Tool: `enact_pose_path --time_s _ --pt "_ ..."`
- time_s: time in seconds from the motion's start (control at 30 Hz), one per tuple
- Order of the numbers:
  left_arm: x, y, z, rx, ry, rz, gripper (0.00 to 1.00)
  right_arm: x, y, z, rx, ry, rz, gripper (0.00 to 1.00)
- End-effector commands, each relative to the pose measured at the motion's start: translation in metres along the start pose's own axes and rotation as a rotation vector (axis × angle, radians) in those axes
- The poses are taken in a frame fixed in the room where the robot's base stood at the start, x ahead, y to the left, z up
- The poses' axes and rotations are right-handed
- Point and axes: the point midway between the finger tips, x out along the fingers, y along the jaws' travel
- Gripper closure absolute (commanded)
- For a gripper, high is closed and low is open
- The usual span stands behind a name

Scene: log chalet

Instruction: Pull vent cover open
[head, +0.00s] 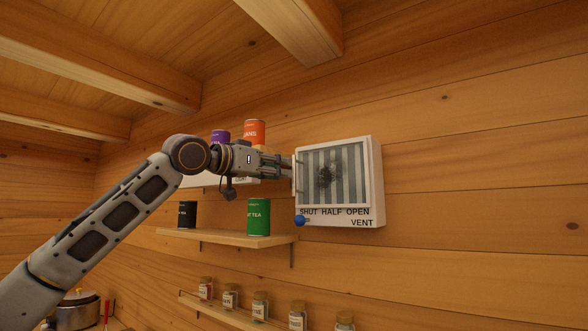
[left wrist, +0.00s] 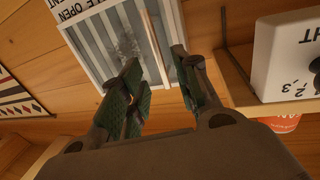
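The vent (head: 377,180) is a white box on the log wall, with grey vertical slats and a dark smudge behind its cover (head: 350,175). Its lower edge reads SHUT, HALF, OPEN and VENT. A blue knob (head: 300,221) sits at the left end, by SHUT. My left gripper (head: 290,170) is at the vent's left edge. My right gripper is out of view.
Left of the vent, an upper shelf holds a purple can (head: 220,136) and an orange can (head: 255,131). The shelf below (head: 225,237) carries a black can (head: 187,214) and a green tea can (head: 259,217). Several jars stand lower down. The wall right of the vent is clear.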

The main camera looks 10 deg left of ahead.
Motion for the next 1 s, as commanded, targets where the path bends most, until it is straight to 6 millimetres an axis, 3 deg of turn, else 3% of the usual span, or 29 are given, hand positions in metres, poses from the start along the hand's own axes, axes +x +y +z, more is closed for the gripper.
enact_pose_path --time_s 0.3,0.5,0.9,1.0 --pt "0.041 0.0 -0.002 0.0 -0.001 0.0 0.68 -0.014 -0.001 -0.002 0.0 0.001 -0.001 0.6" --pt "0.057 0.0 -0.001 0.0 0.0 -0.001 0.68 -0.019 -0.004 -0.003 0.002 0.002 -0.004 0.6" --pt "0.062 0.0 0.0 0.001 0.0 -0.001 0.68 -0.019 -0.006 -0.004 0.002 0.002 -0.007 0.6" --pt "0.062 0.0 0.0 0.001 0.0 -0.001 0.79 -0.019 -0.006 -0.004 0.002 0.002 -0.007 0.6"
